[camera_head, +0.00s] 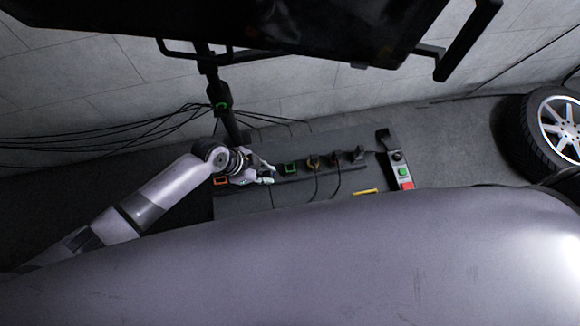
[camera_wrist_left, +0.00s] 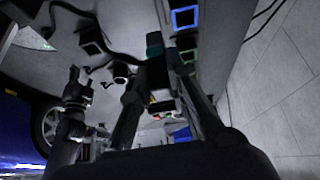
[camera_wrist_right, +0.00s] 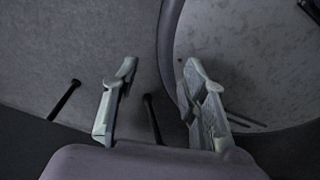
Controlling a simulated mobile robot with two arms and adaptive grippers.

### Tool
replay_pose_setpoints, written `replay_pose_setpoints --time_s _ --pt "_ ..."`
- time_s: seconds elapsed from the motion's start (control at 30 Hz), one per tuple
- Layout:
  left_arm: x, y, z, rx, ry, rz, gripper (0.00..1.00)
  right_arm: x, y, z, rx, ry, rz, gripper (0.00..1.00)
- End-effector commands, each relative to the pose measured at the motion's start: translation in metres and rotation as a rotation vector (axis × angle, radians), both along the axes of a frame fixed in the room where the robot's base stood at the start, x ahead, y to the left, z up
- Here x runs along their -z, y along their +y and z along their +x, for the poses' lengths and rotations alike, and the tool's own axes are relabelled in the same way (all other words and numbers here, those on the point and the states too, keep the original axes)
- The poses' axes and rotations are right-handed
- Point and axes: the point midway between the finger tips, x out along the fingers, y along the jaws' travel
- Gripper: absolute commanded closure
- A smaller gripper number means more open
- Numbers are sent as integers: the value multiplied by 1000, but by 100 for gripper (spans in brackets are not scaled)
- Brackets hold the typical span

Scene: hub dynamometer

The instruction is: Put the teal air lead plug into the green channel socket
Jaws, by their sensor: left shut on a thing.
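My left gripper (camera_head: 266,174) is shut on the teal plug (camera_wrist_left: 155,45), whose teal end shows between the fingers in the left wrist view; its dark body is partly hidden by them. The green-framed channel socket (camera_head: 289,168) is just right of the gripper in the head view. It also shows in the left wrist view (camera_wrist_left: 188,57), beside the plug and apart from it in the picture. I cannot tell the gap in depth. My right gripper (camera_wrist_right: 158,82) is open and empty in the right wrist view; it is not seen in the head view.
An orange-framed socket (camera_head: 221,181) lies left of the gripper; a blue-framed one (camera_wrist_left: 186,18) shows in the left wrist view. Dark plugs with leads (camera_head: 313,162) stand right of the green socket. A button box (camera_head: 403,172), dark stand (camera_head: 222,100) and wheel (camera_head: 558,128) are nearby.

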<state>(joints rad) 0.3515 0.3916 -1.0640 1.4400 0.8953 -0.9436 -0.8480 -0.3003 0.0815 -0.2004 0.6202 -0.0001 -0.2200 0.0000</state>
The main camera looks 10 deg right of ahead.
Motion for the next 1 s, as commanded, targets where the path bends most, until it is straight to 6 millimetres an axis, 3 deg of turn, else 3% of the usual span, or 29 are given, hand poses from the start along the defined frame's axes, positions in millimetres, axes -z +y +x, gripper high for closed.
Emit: replay_pose_setpoints --time_s 0.6,1.0 --pt "-1 0 -37 0 1 0 100 -21 0 0 1 0 0 60" --pt "0 0 -40 0 0 0 100 -22 0 0 1 0 0 60"
